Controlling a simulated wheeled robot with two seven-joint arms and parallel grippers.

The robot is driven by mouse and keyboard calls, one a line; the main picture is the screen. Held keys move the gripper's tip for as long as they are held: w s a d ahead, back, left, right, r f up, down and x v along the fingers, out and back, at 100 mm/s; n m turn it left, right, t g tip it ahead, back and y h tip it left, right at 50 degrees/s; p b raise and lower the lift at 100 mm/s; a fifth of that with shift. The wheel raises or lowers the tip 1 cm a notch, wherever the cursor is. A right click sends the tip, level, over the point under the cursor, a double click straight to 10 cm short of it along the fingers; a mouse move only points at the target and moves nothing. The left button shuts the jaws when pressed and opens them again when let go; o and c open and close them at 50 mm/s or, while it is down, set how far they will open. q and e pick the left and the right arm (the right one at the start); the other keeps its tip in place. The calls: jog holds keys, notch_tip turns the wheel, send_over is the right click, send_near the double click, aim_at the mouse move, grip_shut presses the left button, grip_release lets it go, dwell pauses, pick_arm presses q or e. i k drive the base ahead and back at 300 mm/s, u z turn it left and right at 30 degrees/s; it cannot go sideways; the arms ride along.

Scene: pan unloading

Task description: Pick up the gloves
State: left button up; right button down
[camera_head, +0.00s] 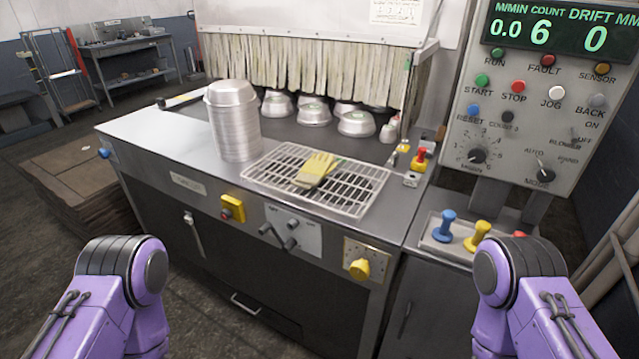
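Yellow gloves (317,169) lie on a white wire rack (352,203) on the steel counter of the machine. They look stacked or lie close together; I cannot tell how many there are. My purple arm links show at the lower left and lower right of the head view, well in front of the machine. Neither of my grippers is in the picture. Nothing touches the gloves except the rack under them.
A tall stack of metal pans (233,125) stands left of the rack. More pans (313,114) sit behind, before a strip curtain (310,70). A control panel (540,95) stands right. Colored levers (445,224) and a yellow knob (359,268) stick out.

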aim_at(314, 172)
jog(key=k, duration=0.2)
jog(key=u, duration=1.55)
jog(key=i, duration=1.1)
jog(key=z, duration=0.9)
